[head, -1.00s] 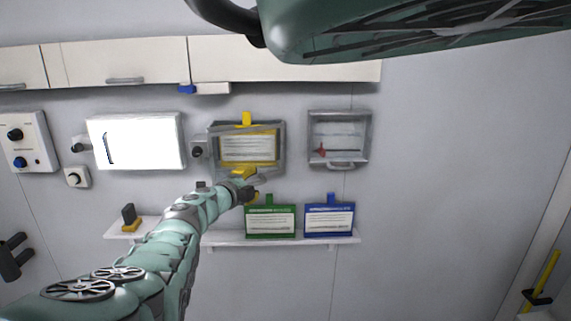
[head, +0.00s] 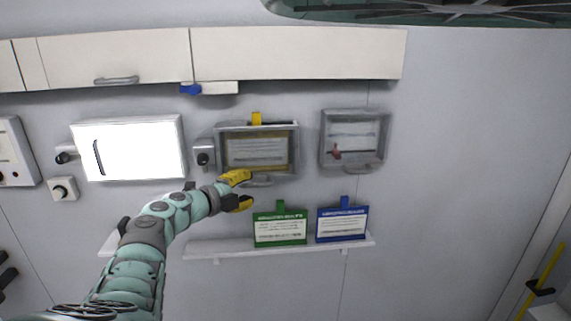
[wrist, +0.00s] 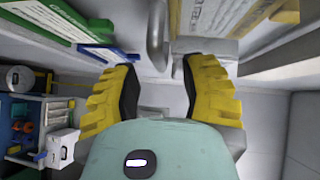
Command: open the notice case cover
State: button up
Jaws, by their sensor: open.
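The notice case (head: 297,150) is a grey box with a clear cover on the wall, with a yellow-edged notice (head: 255,152) inside. Its cover looks shut. A grey handle (head: 258,182) sits at the cover's lower edge; it also shows in the wrist view (wrist: 157,35), just beyond and between my fingertips. My gripper (head: 243,190) has yellow fingers and is just below the case, at the left end of the handle in the head view. In the wrist view my gripper (wrist: 157,68) is open, with nothing clearly held. Contact with the handle cannot be told.
A second clear-fronted case (head: 355,140) with a red item hangs to the right. Below, a green sign (head: 280,228) and a blue sign (head: 342,224) stand on a shelf (head: 230,248). A white panel (head: 130,148) is left; cabinets (head: 300,53) are above.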

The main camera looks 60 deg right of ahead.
jog(key=a+b, duration=0.2)
jog(key=a, duration=0.4)
jog(key=shift+w+r, duration=0.3)
jog(key=shift+r, duration=0.15)
